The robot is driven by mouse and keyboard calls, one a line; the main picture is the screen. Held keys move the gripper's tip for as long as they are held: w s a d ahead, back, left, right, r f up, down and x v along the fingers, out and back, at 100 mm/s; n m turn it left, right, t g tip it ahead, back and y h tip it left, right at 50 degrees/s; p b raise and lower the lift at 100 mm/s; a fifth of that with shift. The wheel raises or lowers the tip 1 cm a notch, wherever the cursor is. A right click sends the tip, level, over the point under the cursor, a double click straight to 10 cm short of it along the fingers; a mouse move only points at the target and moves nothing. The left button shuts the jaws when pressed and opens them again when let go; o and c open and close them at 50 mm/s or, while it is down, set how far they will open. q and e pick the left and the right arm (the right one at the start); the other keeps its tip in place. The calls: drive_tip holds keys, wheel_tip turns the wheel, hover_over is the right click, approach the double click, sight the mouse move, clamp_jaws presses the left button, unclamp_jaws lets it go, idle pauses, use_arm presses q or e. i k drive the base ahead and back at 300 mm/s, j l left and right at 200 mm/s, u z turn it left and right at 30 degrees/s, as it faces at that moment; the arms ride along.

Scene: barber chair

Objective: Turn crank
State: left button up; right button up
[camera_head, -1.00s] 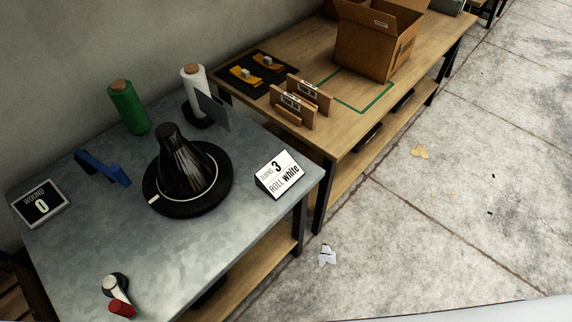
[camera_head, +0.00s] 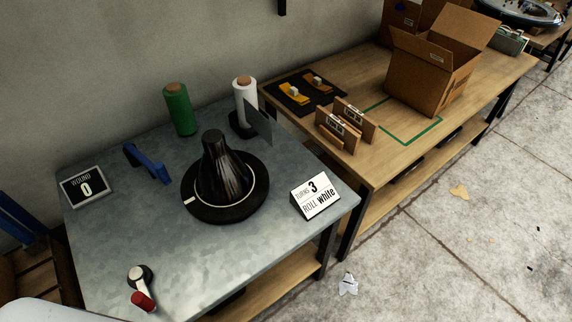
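The crank (camera_head: 140,277) is at the front left of the grey metal table (camera_head: 120,225); it has a dark hub, a white arm and a red handle (camera_head: 143,301). A black cone-shaped winder on a round base (camera_head: 222,177) stands mid-table. A small display (camera_head: 86,187) reads "WOUND 0". A green roll (camera_head: 180,110) and a white roll (camera_head: 245,101) stand upright at the back. A grey plate (camera_head: 258,120) is beside the white roll. Neither gripper is in view.
The wooden table (camera_head: 365,75) to the right holds a black mat (camera_head: 283,100) with yellow and brown pieces, wooden holders (camera_head: 346,122) and an open cardboard box (camera_head: 432,75).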

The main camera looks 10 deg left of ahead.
sight(143, 299)
drive_tip(key=u, duration=1.85)
drive_tip(key=k+l+z, duration=0.25)
drive_tip(key=k, duration=0.2)
